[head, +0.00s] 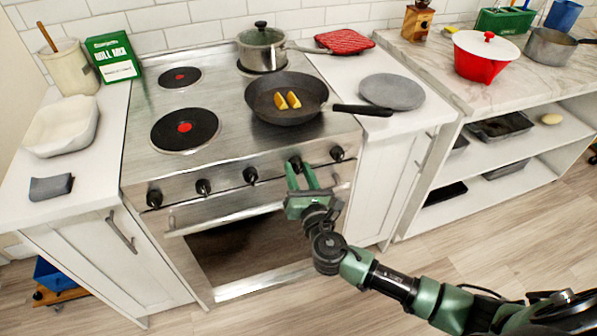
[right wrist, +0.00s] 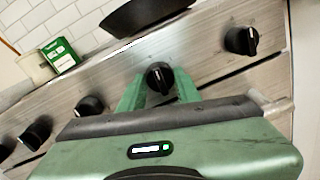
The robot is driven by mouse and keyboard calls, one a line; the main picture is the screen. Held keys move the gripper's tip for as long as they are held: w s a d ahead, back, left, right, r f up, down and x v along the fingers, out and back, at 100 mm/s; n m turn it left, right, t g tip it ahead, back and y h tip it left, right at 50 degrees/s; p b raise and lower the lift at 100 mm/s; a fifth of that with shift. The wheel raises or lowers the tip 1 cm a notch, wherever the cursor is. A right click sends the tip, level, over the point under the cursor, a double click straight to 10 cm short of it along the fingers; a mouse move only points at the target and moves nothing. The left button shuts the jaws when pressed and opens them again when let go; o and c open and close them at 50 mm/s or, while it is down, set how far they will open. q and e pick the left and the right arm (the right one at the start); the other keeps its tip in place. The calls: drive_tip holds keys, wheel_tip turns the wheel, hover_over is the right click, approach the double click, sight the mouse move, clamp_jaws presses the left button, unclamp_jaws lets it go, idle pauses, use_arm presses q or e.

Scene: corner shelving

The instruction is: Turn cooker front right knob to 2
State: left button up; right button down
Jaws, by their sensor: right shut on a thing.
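The cooker (head: 225,90) has a row of several black knobs along its steel front panel. My right gripper (head: 299,170) reaches the panel from the front and is shut on the second knob from the right (head: 295,163). In the right wrist view this knob (right wrist: 159,77) sits between the two green fingers (right wrist: 158,88), with a pale pointer mark on its face. Another knob (head: 337,153) is to its right, and it also shows in the right wrist view (right wrist: 240,40). Numbers around the knobs are not readable. My left gripper is not in view.
A frying pan (head: 268,108) with yellow wedges sits on the front right hob, its handle over the right counter. A lidded pot (head: 262,50) stands behind it. The oven door handle (head: 190,228) runs below the knobs. Open floor lies in front.

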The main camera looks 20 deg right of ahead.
drive_tip(key=m+b, duration=0.1)
drive_tip(key=m, duration=0.4)
drive_tip(key=shift+m, duration=0.4)
drive_tip(key=m+b, duration=0.1)
drive_tip(key=m, duration=0.2)
drive_tip(key=shift+g+y, duration=0.3)
drive_tip(key=m, duration=0.3)
drive_tip(key=shift+d, duration=0.1)
drive_tip(key=m, duration=0.5)
drive_tip(key=shift+y, duration=0.3)
drive_tip(key=m+p, duration=0.1)
drive_tip(key=m, duration=0.4)
drive_tip(key=shift+d+y, duration=0.1)
drive_tip(key=shift+y, duration=0.2)
drive_tip(key=c, duration=1)
unclamp_jaws()
